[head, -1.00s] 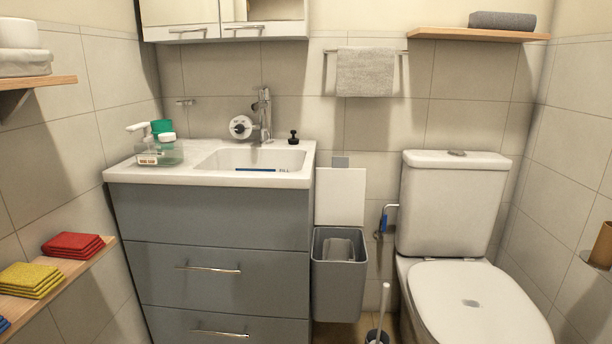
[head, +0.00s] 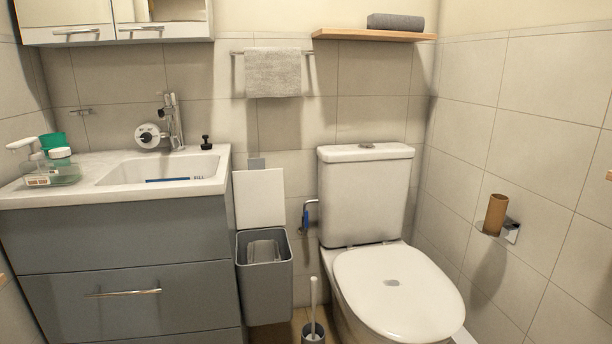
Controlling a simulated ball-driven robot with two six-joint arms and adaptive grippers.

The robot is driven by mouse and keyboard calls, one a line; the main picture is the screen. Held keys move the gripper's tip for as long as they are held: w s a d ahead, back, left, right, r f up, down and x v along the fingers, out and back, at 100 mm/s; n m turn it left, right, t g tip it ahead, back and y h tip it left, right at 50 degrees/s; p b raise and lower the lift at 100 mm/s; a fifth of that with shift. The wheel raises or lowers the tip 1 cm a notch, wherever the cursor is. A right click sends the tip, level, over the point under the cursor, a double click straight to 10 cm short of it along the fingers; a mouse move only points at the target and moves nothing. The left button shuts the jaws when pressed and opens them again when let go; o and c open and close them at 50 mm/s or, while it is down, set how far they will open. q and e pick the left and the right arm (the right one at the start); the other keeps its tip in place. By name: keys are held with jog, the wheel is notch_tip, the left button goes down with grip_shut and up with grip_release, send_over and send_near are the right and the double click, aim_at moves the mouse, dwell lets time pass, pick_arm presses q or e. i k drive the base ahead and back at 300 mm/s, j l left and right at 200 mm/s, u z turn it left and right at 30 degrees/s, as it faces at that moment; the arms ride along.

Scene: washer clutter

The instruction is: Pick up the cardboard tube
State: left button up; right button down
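The cardboard tube (head: 495,214) is a brown, hollow cylinder. It stands nearly upright, slightly tilted, at a small metal holder (head: 511,231) on the right tiled wall, to the right of the toilet. I cannot tell exactly how the holder supports it. Neither of my grippers shows in the head view.
The toilet (head: 398,292) with its lid shut stands left of the tube. An open grey bin (head: 265,295) hangs between it and the vanity (head: 130,270). A toilet brush (head: 313,310) stands on the floor. The wall around the tube looks clear.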

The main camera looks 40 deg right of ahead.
aim_at(496, 212)
jog(key=z, duration=2.45)
jog(key=i+j+u, duration=0.2)
jog(key=i, duration=0.15)
